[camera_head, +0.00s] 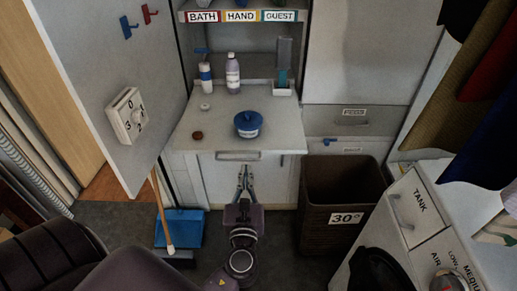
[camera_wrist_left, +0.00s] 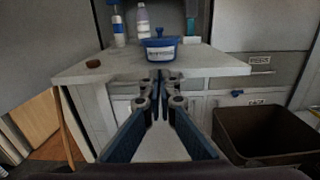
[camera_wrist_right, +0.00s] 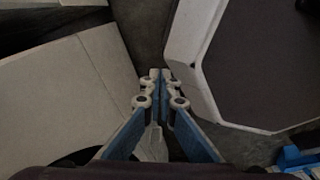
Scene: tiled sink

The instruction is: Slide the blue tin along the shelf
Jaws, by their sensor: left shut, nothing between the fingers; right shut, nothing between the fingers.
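The blue tin (camera_head: 247,124), round with a blue lid and a white label, stands upright near the front edge of the light grey shelf (camera_head: 280,135). It also shows in the left wrist view (camera_wrist_left: 160,50), beyond my fingers. My left gripper (camera_head: 243,170) is shut and empty, in front of the cabinet and below the shelf's front edge, apart from the tin. My right gripper (camera_wrist_right: 160,74) is shut and empty in the right wrist view, over the floor. It is not in the head view.
On the shelf are a dark red disc (camera_head: 197,135), a white round piece (camera_head: 205,107), a white-and-blue bottle (camera_head: 206,78), a clear bottle (camera_head: 233,73) and a grey dispenser (camera_head: 283,62). A brown bin (camera_head: 343,190) stands right. An open door (camera_head: 110,85) is left.

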